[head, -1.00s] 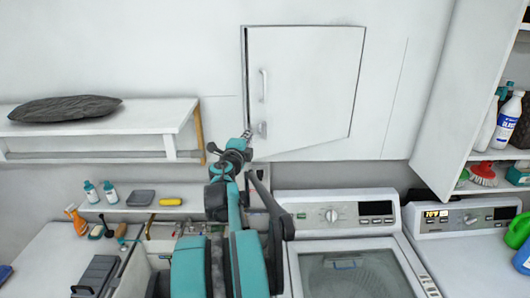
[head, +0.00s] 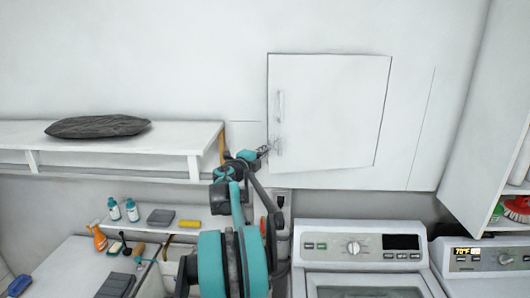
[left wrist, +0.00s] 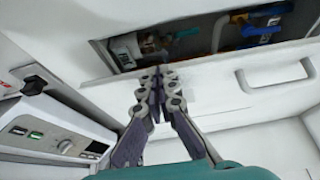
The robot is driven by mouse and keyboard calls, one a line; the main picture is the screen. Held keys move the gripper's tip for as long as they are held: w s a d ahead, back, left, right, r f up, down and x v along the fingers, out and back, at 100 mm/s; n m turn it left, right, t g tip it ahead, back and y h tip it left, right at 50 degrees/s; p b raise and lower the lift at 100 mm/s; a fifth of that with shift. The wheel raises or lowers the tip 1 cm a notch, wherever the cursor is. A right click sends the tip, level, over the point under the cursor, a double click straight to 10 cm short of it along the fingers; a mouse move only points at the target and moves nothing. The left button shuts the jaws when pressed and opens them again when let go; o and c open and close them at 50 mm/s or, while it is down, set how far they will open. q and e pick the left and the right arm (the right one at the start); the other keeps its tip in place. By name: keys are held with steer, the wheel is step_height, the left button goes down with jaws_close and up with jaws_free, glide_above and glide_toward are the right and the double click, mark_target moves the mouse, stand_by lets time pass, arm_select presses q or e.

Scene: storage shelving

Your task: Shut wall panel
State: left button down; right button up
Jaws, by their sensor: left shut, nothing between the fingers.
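The white wall panel (head: 335,110) is on the wall above the washers, with a handle (head: 280,105) near its left edge. It is ajar: the left wrist view shows the panel's edge (left wrist: 205,85) beside an open gap with a dark compartment (left wrist: 205,42) behind it. The handle also shows there (left wrist: 275,75). My right gripper is not in view.
Blue and yellow items (left wrist: 260,25) sit inside the compartment. A white shelf (head: 180,136) with a dark cushion (head: 98,126) is left of my arm. Washers (head: 350,260) stand below, and an open cabinet (head: 480,110) is at right. The wall around the panel is clear.

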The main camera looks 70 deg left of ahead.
arm_select(q)
steer(key=v, duration=1.2)
steer(key=n+g+y+b, duration=0.3)
steer(key=n+g+y, duration=0.4)
steer(key=g, duration=0.2)
glide_toward(279, 170)
steer(key=shift+n+g, duration=0.3)
steer(key=shift+g, duration=0.1)
steer(key=p+x, duration=0.1)
steer(key=x, duration=0.5)
steer(key=shift+w+a, duration=0.2)
steer(key=shift+a, duration=0.2)
